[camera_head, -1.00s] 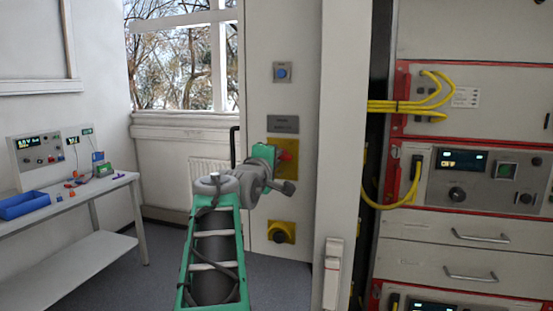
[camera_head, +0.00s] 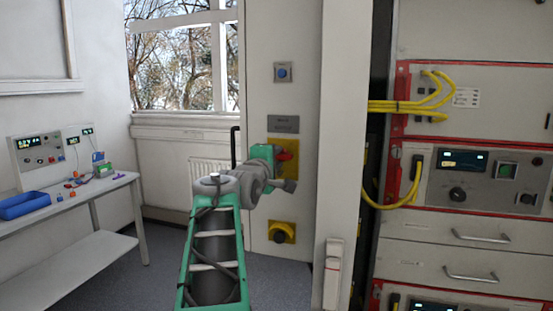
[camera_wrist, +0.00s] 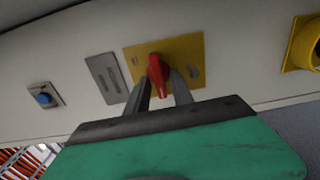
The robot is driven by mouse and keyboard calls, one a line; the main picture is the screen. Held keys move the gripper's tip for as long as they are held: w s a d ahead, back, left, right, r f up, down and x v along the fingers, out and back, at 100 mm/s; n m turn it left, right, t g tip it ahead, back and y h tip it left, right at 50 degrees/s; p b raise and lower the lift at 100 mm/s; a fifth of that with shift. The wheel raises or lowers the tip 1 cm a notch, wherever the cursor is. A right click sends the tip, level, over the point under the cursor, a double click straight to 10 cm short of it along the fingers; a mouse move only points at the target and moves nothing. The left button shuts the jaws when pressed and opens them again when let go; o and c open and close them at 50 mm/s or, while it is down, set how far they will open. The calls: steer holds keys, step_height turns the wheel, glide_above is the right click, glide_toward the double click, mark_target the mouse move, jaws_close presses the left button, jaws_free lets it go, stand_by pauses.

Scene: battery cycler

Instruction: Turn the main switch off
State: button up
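The main switch is a red rotary handle (camera_wrist: 158,74) on a yellow plate (camera_wrist: 190,58) on the pale cabinet panel. In the head view the red handle (camera_head: 285,156) shows just right of the green end of my arm, on the yellow plate (camera_head: 291,172). My gripper (camera_wrist: 162,84) is at the switch. In the wrist view its two dark fingers stand on either side of the red handle, with narrow gaps visible, so it looks open around it.
A blue push button (camera_head: 283,72) is above the switch, and a yellow-plated black knob (camera_head: 282,232) is below. A pale upright post (camera_head: 342,130) stands to the right, then a rack with yellow cables (camera_head: 430,115). A bench (camera_head: 85,190) stands at left.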

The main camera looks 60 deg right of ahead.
steer(key=shift+o, duration=0.3)
steer(key=s+a+b, duration=0.1)
steer(key=a+b, duration=0.1)
steer(key=a, duration=0.5)
steer(key=shift+s+a, duration=0.15)
steer(key=shift+a, duration=0.2)
